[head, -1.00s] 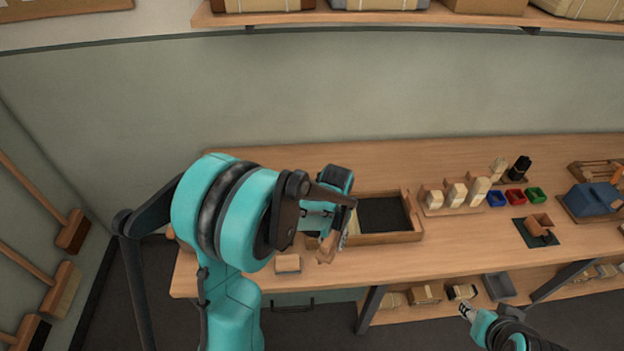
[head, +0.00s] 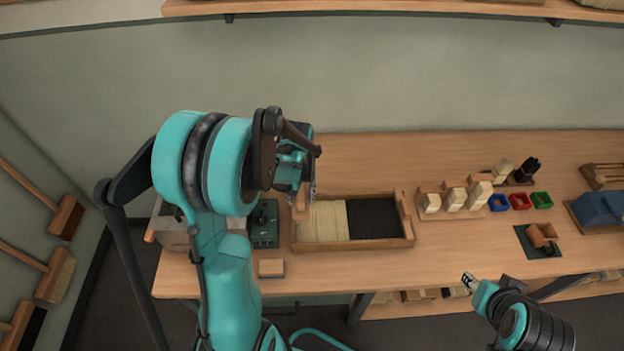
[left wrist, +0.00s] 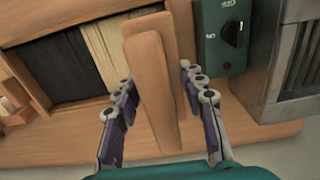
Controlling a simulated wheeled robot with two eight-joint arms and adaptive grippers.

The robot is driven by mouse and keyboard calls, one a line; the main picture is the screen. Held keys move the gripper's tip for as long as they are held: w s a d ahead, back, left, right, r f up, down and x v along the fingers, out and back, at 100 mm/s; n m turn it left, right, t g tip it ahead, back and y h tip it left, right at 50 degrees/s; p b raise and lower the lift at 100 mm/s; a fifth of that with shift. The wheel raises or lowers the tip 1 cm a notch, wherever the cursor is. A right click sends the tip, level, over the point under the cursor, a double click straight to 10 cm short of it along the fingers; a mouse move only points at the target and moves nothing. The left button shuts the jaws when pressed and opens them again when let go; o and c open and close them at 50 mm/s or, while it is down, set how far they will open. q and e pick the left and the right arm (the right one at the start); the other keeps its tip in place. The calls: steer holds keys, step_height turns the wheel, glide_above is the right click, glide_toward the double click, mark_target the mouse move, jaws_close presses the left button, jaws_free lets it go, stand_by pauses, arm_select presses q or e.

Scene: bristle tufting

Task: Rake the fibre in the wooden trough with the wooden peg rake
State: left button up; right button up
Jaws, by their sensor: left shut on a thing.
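The wooden trough (head: 355,244) lies on the bench, with pale fibre (head: 322,221) in its left part and dark fibre (head: 374,217) in its right part. Both the pale fibre (left wrist: 104,50) and the dark fibre (left wrist: 55,72) also show in the left wrist view. My left gripper (head: 303,198) is at the trough's left end, shut on the wooden peg rake (left wrist: 150,75). The rake's long wooden body runs between the fingers in the left wrist view; its pegs cannot be made out. My right gripper (head: 469,281) is in front of the bench, away from the trough; its jaw state is unclear.
A green control box (head: 264,224) with a knob stands left of the trough, beside a grey metal machine (head: 172,232). A small wooden block (head: 271,268) lies near the front edge. Brush blocks (head: 455,199) and coloured bins (head: 519,200) stand to the right.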

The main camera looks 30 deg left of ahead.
arm_select(q)
steer(key=shift+w+f, duration=0.25)
steer(key=shift+w, duration=0.6)
steer(key=shift+s+f+b, duration=0.25)
steer(key=shift+s+b, duration=0.15)
steer(key=shift+s, duration=0.05)
steer(key=shift+f, duration=0.3)
step_height(320, 180, down, 10)
steer(key=b, duration=0.9)
steer(key=shift+w+f, duration=0.15)
steer(key=shift+s+d+f, duration=0.1)
steer(key=shift+s+d, duration=0.15)
jaws_close()
steer(key=shift+a+f, duration=0.15)
arm_select(e)
step_height(320, 180, down, 10)
steer(key=shift+w, duration=0.35)
arm_select(q)
steer(key=shift+w, duration=0.1)
arm_select(e)
steer(key=shift+a+f, duration=0.1)
